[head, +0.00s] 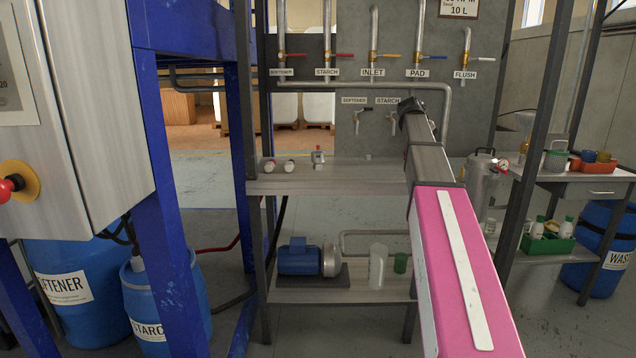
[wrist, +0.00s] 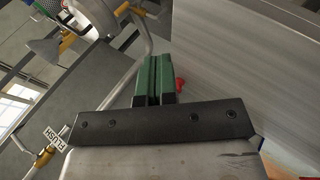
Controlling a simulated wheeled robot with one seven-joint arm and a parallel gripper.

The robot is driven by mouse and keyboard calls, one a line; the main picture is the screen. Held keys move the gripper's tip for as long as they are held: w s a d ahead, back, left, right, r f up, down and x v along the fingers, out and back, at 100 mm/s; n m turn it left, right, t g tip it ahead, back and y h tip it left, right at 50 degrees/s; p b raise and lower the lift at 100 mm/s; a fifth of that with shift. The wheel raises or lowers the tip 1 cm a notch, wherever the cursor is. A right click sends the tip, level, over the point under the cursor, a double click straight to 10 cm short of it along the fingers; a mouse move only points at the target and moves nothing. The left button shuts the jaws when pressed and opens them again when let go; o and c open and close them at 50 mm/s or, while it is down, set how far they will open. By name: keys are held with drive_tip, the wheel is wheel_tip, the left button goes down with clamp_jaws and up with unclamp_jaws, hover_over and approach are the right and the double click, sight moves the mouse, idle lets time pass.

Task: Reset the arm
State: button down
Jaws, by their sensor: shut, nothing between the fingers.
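My arm (head: 440,185), pink near me and grey farther out, reaches forward from the lower right in the head view. Its dark far end stands in front of the grey pipe panel (head: 480,120), near the STARCH tap label (head: 387,101). My gripper (wrist: 154,80) shows in the wrist view. Its two green fingers are together with nothing between them. A small red thing (wrist: 180,85) shows just beside the fingers; I cannot tell whether it touches them. The fingers cannot be made out in the head view.
A shelf (head: 340,180) with small fittings stands below the panel's valves. A blue pump (head: 298,258) sits on the lower shelf. A blue machine frame (head: 165,180) and a control cabinet (head: 90,120) stand left. A side table (head: 575,178) stands right. The wrist view shows a FLUSH label (wrist: 54,138).

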drive_tip(key=s+a+f+y, duration=0.1)
drive_tip(key=s+a+f, duration=0.3)
drive_tip(key=f, duration=0.5)
drive_tip(key=s+a+f+g+y, duration=0.1)
drive_tip(key=s+a+f, duration=0.2)
drive_tip(key=f, duration=0.7)
drive_tip(key=s+a+f+y, duration=0.1)
drive_tip(key=s+a+f, duration=0.3)
drive_tip(key=f, duration=0.5)
drive_tip(key=s+a+f+m+g+y, duration=0.1)
drive_tip(key=s+a+f+y, duration=0.1)
drive_tip(key=s+a+f, duration=0.3)
drive_tip(key=s+a+f+m+g+y, duration=0.1)
drive_tip(key=s+a+f, duration=0.4)
drive_tip(key=s+f, duration=0.9)
drive_tip(key=shift+s+f+m+y, duration=0.3)
drive_tip(key=shift+s+y, duration=0.1)
drive_tip(key=shift+s, duration=0.5)
drive_tip(key=shift+a, duration=0.25)
